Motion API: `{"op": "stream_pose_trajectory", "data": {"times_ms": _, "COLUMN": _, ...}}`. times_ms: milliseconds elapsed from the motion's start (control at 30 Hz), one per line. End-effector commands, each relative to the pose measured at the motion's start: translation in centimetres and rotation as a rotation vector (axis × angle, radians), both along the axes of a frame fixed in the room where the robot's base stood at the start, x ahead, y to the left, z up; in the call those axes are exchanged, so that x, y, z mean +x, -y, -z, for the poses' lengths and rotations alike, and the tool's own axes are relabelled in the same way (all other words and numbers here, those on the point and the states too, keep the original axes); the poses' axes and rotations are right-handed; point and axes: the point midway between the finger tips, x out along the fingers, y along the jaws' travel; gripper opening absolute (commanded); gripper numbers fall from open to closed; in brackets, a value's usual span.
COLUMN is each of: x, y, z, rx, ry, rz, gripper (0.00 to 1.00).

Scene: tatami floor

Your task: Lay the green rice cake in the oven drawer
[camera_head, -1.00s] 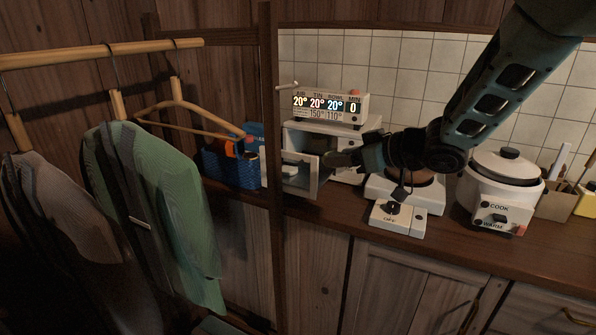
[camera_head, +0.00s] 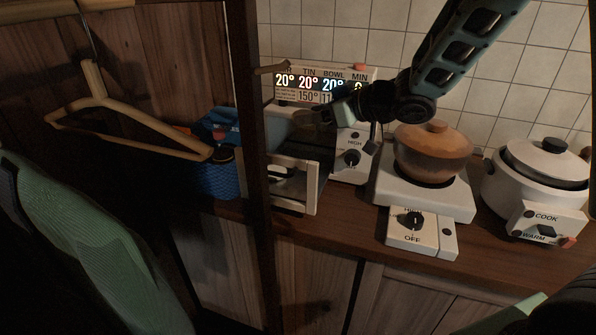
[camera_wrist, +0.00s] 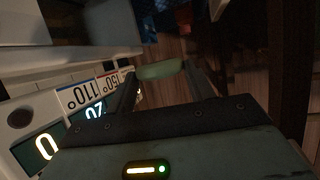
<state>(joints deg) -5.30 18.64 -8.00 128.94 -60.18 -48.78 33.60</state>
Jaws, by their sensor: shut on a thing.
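The green rice cake (camera_wrist: 158,70) is a pale green, flattened piece in the wrist view, between the fingertips of my gripper (camera_wrist: 160,76). My gripper is shut on it. In the head view my gripper (camera_head: 322,118) is dark, in front of the oven's upper part, and the rice cake cannot be made out there. The oven drawer (camera_head: 312,188) is a pale, boxy drawer pulled out toward the front, below my gripper. Its inside is dark with a light patch, partly hidden by the wooden post. The oven (camera_head: 352,150) has a knob on its right side.
A wooden post (camera_head: 250,170) rises close left of the drawer. A brown pot (camera_head: 432,150) on a white burner and a rice cooker (camera_head: 540,165) stand to the right. A hanger (camera_head: 120,105) and green garment (camera_head: 80,250) hang at left.

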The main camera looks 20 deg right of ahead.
Motion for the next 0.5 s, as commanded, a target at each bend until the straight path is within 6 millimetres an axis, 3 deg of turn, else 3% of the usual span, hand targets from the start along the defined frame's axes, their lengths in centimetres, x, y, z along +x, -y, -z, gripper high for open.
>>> {"op": "stream_pose_trajectory", "data": {"times_ms": 33, "x": -0.1, "y": 0.0, "z": 1.7, "rx": -0.001, "ry": -0.007, "rz": 0.0, "gripper": 0.31}}
{"op": "stream_pose_trajectory", "data": {"times_ms": 300, "x": -0.1, "y": 0.0, "z": 8.5, "rx": -0.001, "ry": -0.007, "rz": 0.0, "gripper": 0.31}}
{"op": "stream_pose_trajectory", "data": {"times_ms": 500, "x": 0.0, "y": 0.0, "z": 11.7, "rx": 0.0, "ry": -0.003, "rz": 0.0, "gripper": 0.31}}
